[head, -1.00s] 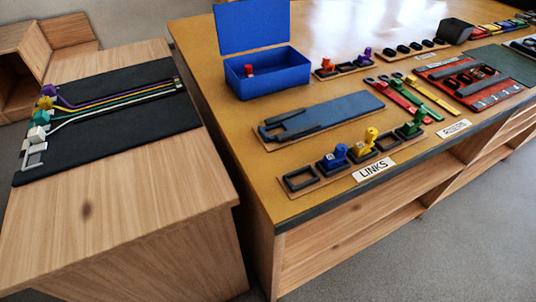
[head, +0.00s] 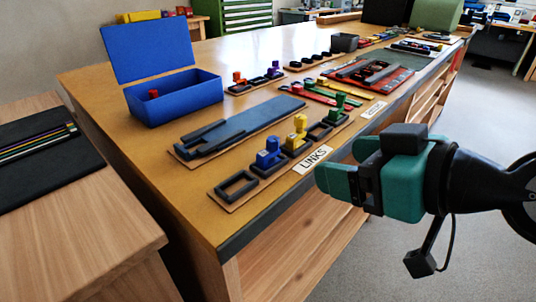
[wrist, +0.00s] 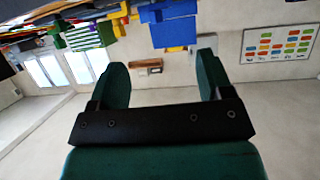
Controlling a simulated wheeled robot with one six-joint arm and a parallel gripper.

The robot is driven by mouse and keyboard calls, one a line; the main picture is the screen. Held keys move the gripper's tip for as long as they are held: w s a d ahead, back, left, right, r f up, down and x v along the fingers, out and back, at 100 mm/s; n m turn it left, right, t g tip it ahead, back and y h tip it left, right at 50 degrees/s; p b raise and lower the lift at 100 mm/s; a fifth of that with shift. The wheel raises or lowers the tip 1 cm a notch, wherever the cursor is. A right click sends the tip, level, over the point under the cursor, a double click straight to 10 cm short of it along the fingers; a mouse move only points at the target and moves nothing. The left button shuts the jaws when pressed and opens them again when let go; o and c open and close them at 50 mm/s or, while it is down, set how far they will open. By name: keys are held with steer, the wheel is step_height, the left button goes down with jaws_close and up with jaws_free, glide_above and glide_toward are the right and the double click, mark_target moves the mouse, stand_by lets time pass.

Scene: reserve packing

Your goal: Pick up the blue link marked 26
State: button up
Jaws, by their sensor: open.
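The blue link (head: 268,152) stands in a black square holder in the row behind the LINKS label (head: 313,160); its number is too small to read. A yellow link (head: 299,130) and a green link (head: 338,103) stand in the same row to its right. My gripper (head: 340,178) is at the right of the head view, beside the table's front edge and to the right of the blue link, apart from it. Its green fingers also show in the wrist view (wrist: 162,80), spread apart with nothing between them.
An open blue box (head: 175,100) with a small red piece stands at the back left. A grey-blue fixture (head: 240,125) lies behind the links row. Red and yellow bars and a red tray (head: 370,75) lie further right. The row's leftmost holder (head: 235,187) is empty.

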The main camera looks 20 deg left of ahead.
mark_target(271, 151)
steer(key=p+x, duration=0.9)
steer(key=p, duration=0.1)
steer(key=shift+w+a, duration=0.1)
steer(key=shift+a, duration=0.05)
steer(key=p+x, duration=0.2)
steer(key=x, duration=0.2)
steer(key=shift+a+f, duration=0.1)
steer(key=shift+a, duration=0.2)
steer(key=shift+w+a+f, duration=0.1)
steer(key=shift+a+f, duration=0.1)
steer(key=shift+a, duration=0.05)
steer(key=shift+c, duration=0.5)
steer(key=c, duration=1)
